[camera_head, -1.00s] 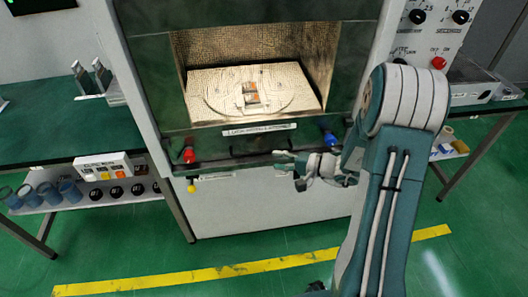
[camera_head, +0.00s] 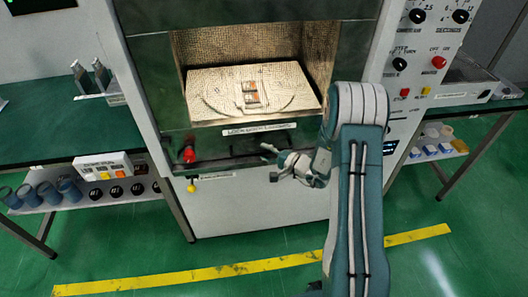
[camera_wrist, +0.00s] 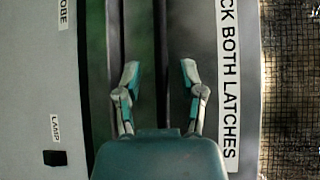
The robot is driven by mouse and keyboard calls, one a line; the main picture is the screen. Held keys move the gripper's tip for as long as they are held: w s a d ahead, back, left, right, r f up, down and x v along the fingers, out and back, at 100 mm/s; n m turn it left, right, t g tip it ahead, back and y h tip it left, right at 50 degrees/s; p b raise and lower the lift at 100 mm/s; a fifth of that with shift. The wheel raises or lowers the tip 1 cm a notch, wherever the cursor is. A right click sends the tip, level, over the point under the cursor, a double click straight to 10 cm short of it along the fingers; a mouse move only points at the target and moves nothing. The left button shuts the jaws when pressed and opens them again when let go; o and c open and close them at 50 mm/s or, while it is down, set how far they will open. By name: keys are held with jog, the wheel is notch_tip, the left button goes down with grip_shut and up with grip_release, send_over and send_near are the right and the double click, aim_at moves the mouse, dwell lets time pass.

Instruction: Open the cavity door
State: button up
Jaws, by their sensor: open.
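The cavity door (camera_head: 150,75) has a dark green frame. Behind its opening I see a mesh-lined cavity with a turntable. A dark handle bar (camera_head: 240,155) runs along the door's lower edge, under a white label (camera_head: 259,129). A red latch (camera_head: 189,154) sits at the lower left; the lower right corner is hidden behind my arm. My gripper (camera_head: 268,153) is open, in front of the bar's right part. In the wrist view, my gripper (camera_wrist: 160,78) has one finger on each side of the dark bar (camera_wrist: 160,45). I cannot tell if they touch it.
A yellow knob (camera_head: 191,188) is below the door. A control panel (camera_head: 425,55) with dials stands at the right. Green benches (camera_head: 55,135) flank the machine, with blue cups (camera_head: 68,188) on the left shelf. The floor in front is clear.

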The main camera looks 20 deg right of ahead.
jog(key=shift+w+a+f, duration=0.1)
jog(key=shift+w+a, duration=0.2)
jog(key=shift+w, duration=0.05)
grip_shut()
notch_tip(320, 180, up, 48)
jog(key=shift+f, duration=0.2)
grip_release()
